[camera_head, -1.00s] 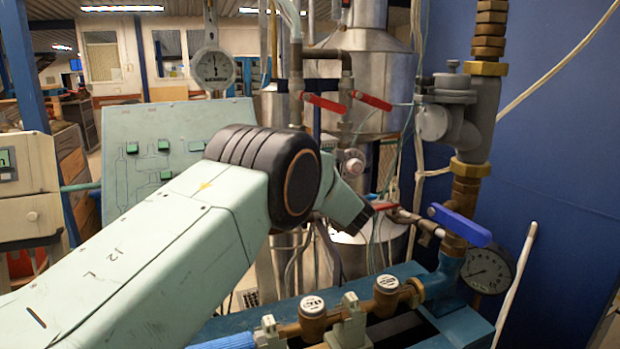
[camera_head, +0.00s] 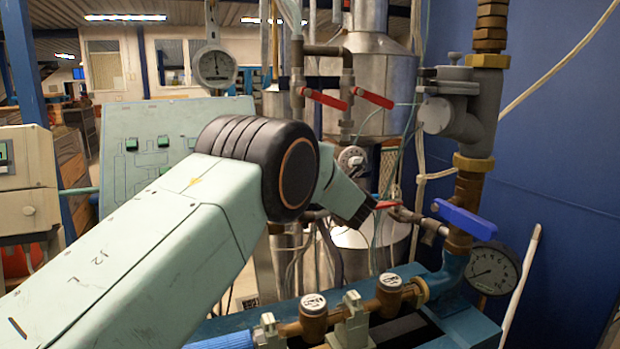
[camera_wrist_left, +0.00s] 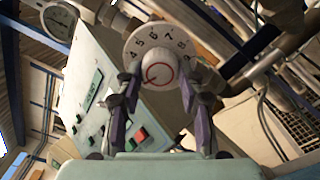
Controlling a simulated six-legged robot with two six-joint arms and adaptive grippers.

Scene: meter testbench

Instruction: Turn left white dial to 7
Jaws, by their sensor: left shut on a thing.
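The white dial (camera_wrist_left: 150,42) fills the upper middle of the left wrist view. Its face shows black numerals including 4, 5, 6, 7 and 8 along the upper rim. Its white centre knob (camera_wrist_left: 158,72) has a red ring and a red mark; which numeral it stands at I cannot tell. My left gripper (camera_wrist_left: 158,88) is shut on the knob, with a purple finger on either side. In the head view the dial (camera_head: 352,158) shows just past my left arm, which hides its lower part; the fingers are not clear there. My right gripper is not in view.
A panel with green buttons (camera_head: 133,145) and a round gauge (camera_head: 214,66) stand at the left. Red-handled valves (camera_head: 323,99) are above the dial. A blue valve handle (camera_head: 462,221), a pressure gauge (camera_head: 493,268) and brass pipework are at the right.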

